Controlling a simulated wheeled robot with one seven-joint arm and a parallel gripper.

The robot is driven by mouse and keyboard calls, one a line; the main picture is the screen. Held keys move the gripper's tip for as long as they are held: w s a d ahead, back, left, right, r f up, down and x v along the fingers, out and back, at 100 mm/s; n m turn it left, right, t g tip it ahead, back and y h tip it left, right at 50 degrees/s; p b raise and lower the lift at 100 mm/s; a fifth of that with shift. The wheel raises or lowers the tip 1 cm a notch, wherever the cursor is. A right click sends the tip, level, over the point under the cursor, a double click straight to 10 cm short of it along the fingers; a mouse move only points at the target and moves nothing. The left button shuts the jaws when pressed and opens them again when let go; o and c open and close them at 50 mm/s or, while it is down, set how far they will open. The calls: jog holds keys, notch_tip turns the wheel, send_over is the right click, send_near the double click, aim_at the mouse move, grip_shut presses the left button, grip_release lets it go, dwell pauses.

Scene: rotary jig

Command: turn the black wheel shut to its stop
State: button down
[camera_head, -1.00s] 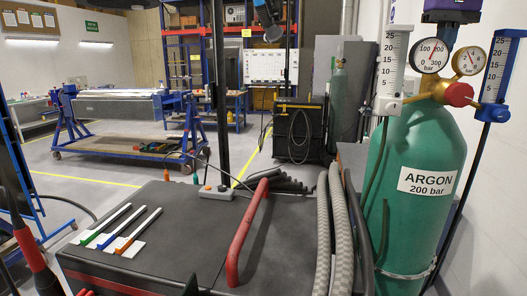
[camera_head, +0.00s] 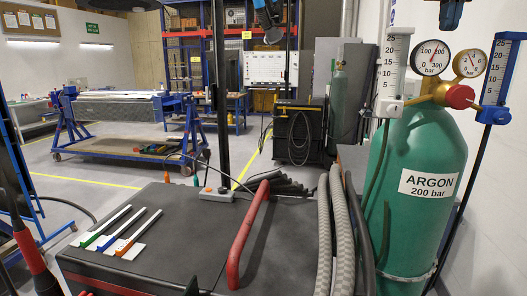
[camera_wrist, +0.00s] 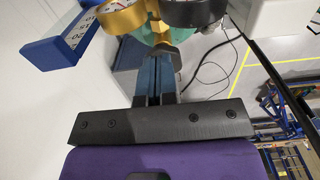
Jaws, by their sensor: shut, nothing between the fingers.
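My gripper (camera_head: 450,24) shows at the top edge of the head view, above and between two round gauges. Only its blue fingers are in that frame; they look closed and empty. In the wrist view the gripper (camera_wrist: 157,58) points its shut blue fingers towards the gas fittings, with a dark shape by the tips that I cannot identify. The green argon cylinder (camera_head: 412,215) stands at the right, with a brass regulator (camera_head: 432,90) and a red knob (camera_head: 459,97) on top. I cannot pick out the black wheel for sure in either view.
A white flow tube (camera_head: 391,75) and a blue flow tube (camera_head: 497,80) flank the gauges closely. Grey hoses (camera_head: 342,230) run beside the cylinder. A dark cabinet top with a red handle (camera_head: 247,235) is at the front. Open floor lies further left.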

jog(key=shift+w+d+f, duration=0.1)
jog(key=shift+f, duration=0.95)
jog(key=shift+w+d+f, duration=0.1)
jog(key=shift+d+f, duration=0.05)
jog(key=shift+f, duration=0.95)
jog(key=shift+w+d+f, duration=0.1)
jog(key=shift+f, duration=0.95)
jog(key=shift+a, duration=0.2)
jog(key=shift+s+f, duration=0.1)
jog(key=shift+s+a, duration=0.1)
jog(key=shift+a+r, duration=0.1)
jog(key=shift+r, duration=0.5)
jog(key=shift+s+r, duration=0.1)
jog(key=shift+r, duration=2.55)
